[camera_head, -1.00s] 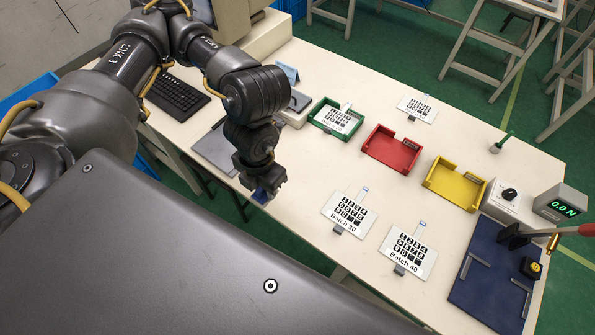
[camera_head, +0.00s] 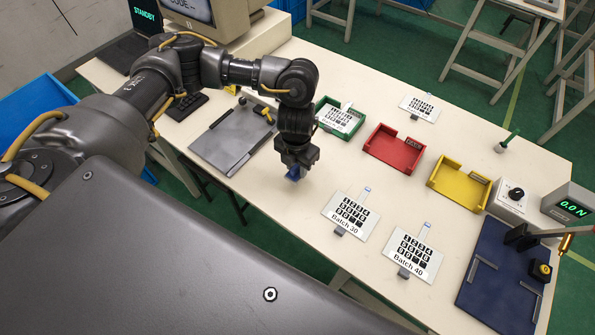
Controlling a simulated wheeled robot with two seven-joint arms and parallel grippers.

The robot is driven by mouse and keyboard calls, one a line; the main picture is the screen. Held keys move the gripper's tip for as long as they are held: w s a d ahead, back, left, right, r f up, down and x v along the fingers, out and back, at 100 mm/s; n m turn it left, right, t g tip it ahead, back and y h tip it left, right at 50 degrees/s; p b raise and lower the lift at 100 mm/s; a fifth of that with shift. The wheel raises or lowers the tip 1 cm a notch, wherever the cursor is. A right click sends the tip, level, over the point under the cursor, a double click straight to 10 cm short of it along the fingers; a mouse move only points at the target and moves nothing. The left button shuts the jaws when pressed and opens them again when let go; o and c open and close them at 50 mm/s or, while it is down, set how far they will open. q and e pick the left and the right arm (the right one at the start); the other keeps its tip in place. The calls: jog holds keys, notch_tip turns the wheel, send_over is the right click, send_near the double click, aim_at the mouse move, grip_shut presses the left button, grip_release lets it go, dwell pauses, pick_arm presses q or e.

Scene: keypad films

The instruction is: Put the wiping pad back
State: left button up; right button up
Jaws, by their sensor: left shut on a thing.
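My left gripper (camera_head: 295,168) points down over the table's near side. My right gripper is not in view.
Green (camera_head: 332,128), red (camera_head: 375,160) and yellow (camera_head: 443,190) trays stand right of my arm; the green one holds a keypad film. Batch 30 (camera_head: 350,217) and Batch 40 (camera_head: 412,255) films lie nearer. A blue press plate (camera_head: 485,295) is at the right. The tabletop between gripper and red tray is clear.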

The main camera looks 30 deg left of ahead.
aim_at(297, 172)
pick_arm(q)
jog(key=shift+w+f, duration=0.15)
jog(key=shift+f, duration=0.75)
jog(key=shift+w+f, duration=0.1)
jog(key=shift+f, duration=0.8)
jog(key=shift+b, duration=0.3)
jog(key=shift+f, duration=0.15)
jog(key=o, duration=0.9)
notch_tip(297, 172, up, 12)
jog(key=shift+r+p, duration=0.15)
jog(key=shift+p, duration=0.4)
jog(key=shift+d, duration=0.1)
